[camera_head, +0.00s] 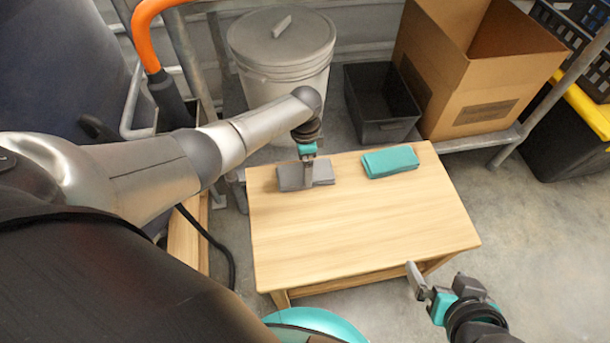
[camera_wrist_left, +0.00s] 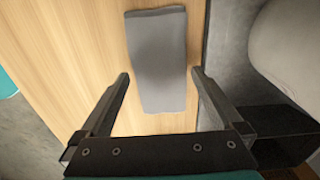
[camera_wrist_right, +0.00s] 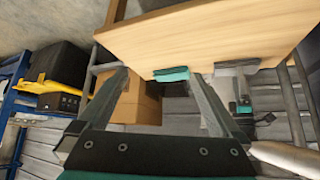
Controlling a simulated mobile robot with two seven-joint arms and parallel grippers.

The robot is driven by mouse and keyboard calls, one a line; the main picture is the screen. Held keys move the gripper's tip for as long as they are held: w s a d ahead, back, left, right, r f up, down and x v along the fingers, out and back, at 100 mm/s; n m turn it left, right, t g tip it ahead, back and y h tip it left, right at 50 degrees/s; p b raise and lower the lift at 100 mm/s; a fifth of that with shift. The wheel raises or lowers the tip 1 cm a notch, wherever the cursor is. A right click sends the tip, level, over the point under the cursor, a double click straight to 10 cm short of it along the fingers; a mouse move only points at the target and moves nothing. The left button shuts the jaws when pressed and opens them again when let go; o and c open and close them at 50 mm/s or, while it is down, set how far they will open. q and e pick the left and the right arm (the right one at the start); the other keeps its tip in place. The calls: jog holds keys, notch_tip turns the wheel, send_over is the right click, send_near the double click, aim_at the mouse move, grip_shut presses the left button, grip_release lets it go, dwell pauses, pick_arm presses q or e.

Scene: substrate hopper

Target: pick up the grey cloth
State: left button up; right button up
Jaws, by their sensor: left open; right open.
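The grey cloth (camera_head: 289,179) lies folded near the back left edge of the wooden table. My left gripper (camera_head: 308,183) is over it, pointing down, and hides part of it. In the left wrist view the grey cloth (camera_wrist_left: 160,60) runs between the two open fingers of my left gripper (camera_wrist_left: 160,74), with a gap on each side. I cannot tell how high the fingertips are above it. My right gripper (camera_head: 424,282) is open and empty, off the table's front right corner.
A folded teal cloth (camera_head: 391,161) lies on the table (camera_head: 350,230) to the right. Behind the table stand a lidded grey bin (camera_head: 283,55), a dark crate (camera_head: 381,105) and an open cardboard box (camera_head: 470,80). The table's middle and front are clear.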

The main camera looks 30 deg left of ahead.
pick_arm(q)
jog(key=shift+f+b, duration=0.5)
jog(key=shift+f, duration=0.35)
pick_arm(e)
jog(key=w+a+t, duration=0.1)
jog(key=a+t+y, duration=0.1)
jog(key=shift+w+a, duration=0.35)
jog(key=shift+w, duration=0.05)
pick_arm(q)
jog(key=c, duration=1.1)
pick_arm(e)
jog(key=shift+s+d+r, duration=0.1)
jog(key=shift+d, duration=0.1)
